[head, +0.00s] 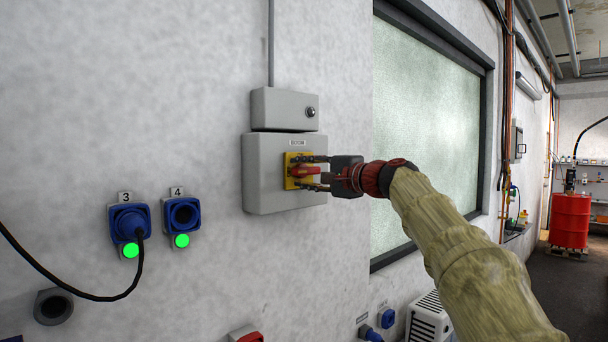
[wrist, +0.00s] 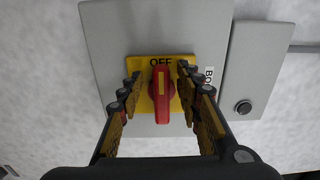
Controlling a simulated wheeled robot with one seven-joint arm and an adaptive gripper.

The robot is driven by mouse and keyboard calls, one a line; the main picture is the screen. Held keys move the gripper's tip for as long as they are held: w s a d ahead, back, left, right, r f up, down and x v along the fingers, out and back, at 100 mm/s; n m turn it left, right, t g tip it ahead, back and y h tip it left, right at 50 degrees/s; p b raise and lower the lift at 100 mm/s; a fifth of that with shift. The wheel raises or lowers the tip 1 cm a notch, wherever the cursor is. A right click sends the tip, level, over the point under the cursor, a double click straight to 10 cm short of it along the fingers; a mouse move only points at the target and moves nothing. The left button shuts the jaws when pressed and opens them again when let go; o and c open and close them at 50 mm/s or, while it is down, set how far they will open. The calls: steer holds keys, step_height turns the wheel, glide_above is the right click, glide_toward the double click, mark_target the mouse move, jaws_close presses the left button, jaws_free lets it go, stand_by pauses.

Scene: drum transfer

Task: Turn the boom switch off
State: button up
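The boom switch is a red rotary handle (head: 304,171) on a yellow plate (head: 289,183), on the front of a grey wall box (head: 265,180). In the wrist view the red handle (wrist: 161,110) lies lengthwise between my fingers, with "OFF" printed on the yellow plate beyond its far end. In the head view the handle lies roughly level. My gripper (head: 299,172) is at the box, one finger above the handle and one below. In the wrist view my gripper (wrist: 160,75) is open, with a narrow gap on each side of the handle.
A smaller grey box (head: 285,110) with a round lock sits directly above the switch box. Blue sockets 3 (head: 129,222) and 4 (head: 182,214) with green lights are at left, a black cable (head: 110,298) in socket 3. A window (head: 425,130) is at right.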

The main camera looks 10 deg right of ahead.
steer(key=v, duration=1.2)
steer(key=s+d+f+n+g+h, duration=0.1)
steer(key=s+f+g+h, duration=0.15)
steer(key=f, duration=0.95)
steer(key=s+d+f+n+g+h, duration=0.1)
steer(key=s+f+n+g+h, duration=0.15)
steer(key=f, duration=1.05)
steer(key=s+a+f+n+g+h+b, duration=0.1)
steer(key=s+a+f+n+g+h, duration=0.1)
steer(key=s+f, duration=1.1)
steer(key=s+a+f+n+g+h+b, duration=0.2)
steer(key=s+f+n, duration=0.4)
steer(key=s+f, duration=0.7)
steer(key=s+a+g, duration=0.1)
steer(key=s+a, duration=0.1)
steer(key=s, duration=0.5)
steer(key=shift+f, duration=0.25)
